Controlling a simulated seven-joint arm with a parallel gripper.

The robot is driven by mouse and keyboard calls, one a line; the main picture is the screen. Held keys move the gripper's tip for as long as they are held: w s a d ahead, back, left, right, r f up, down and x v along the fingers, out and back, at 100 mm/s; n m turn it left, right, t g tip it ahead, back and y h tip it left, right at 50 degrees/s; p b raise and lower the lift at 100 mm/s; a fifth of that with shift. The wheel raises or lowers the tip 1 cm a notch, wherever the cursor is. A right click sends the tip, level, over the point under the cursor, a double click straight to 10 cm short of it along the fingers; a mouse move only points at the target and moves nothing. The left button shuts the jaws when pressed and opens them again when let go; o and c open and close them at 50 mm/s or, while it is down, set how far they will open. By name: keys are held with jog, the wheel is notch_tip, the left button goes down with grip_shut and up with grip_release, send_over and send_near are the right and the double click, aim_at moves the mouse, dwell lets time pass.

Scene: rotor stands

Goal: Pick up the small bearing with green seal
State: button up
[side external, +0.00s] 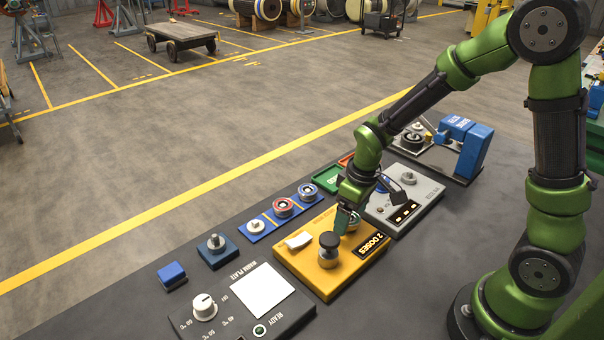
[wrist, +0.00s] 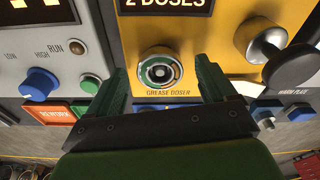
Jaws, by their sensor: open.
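The small bearing with green seal (wrist: 160,71) sits on the yellow grease doser (wrist: 215,22), below its "2 DOSES" display. It shows a green ring around a metal centre. My gripper (wrist: 161,84) is open, with one finger on each side of the bearing and a gap on both sides in the picture. In the side view my gripper (side external: 346,220) points down over the far part of the doser (side external: 318,284), and its fingers mostly hide the bearing there. I cannot tell the exact height of the fingertips above it.
A dark-topped plunger (side external: 328,248) and a white lever (side external: 299,241) stand on the doser close to my gripper. A grey run unit (side external: 418,205) is beside it. A blue strip (side external: 268,219) holds several parts. A warm plate (side external: 262,290) lies in front.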

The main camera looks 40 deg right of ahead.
jog(key=c, duration=1.3)
notch_tip(320, 180, up, 13)
dwell(0.4)
